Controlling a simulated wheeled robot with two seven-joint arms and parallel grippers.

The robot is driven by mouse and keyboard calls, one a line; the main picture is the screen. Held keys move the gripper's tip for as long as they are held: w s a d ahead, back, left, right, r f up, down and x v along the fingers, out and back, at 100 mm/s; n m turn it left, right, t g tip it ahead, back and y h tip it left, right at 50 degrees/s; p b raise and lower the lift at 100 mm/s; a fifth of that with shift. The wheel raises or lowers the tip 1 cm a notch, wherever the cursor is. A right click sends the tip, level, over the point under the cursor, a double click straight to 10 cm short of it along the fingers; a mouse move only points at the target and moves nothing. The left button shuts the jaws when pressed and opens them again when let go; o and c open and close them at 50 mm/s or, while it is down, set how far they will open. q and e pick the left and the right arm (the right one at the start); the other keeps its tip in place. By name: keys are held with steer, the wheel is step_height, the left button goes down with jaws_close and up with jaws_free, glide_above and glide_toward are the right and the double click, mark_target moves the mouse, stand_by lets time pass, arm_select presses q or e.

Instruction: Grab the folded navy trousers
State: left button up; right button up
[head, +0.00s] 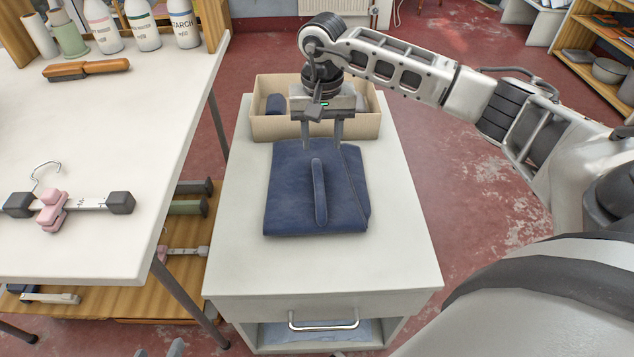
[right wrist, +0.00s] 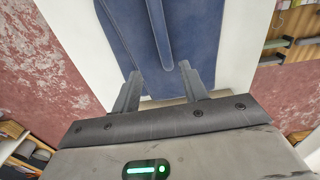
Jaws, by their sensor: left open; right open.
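The folded navy trousers (head: 290,195) lie flat on the white top of a drawer cabinet, with a raised narrow strip (head: 318,190) along the middle. They also show in the right wrist view (right wrist: 195,40). My right gripper (head: 322,148) points down at the far edge of the trousers, its fingers apart and nothing seen held. In the right wrist view its fingertips (right wrist: 161,72) stand either side of the strip's line; whether they touch the cloth I cannot tell. Two grey tips at the bottom edge appear to be my left gripper (head: 159,350), apart and empty.
A cardboard box (head: 272,125) with dark rolled items stands behind the trousers on the cabinet (head: 235,270). A white table (head: 120,170) at the left holds bottles, a brush (head: 87,69) and a pink-clipped hanger (head: 52,210). The cabinet top before the trousers is clear.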

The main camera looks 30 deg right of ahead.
mark_target(317, 168)
steer(key=f, duration=0.5)
steer(key=f+b, duration=0.1)
steer(key=f, duration=0.1)
steer(key=shift+w+a+f, duration=0.2)
steer(key=shift+w+a, duration=0.05)
steer(key=shift+a, duration=0.15)
steer(key=shift+f, duration=0.15)
arm_select(q)
steer(key=shift+w+d+f+g, duration=0.15)
steer(key=shift+f, duration=0.4)
steer(key=shift+w+d+f+g, duration=0.1)
steer(key=shift+f+g, duration=0.05)
steer(key=shift+f, duration=0.4)
arm_select(e)
jaws_close()
arm_select(q)
steer(key=shift+s, duration=0.15)
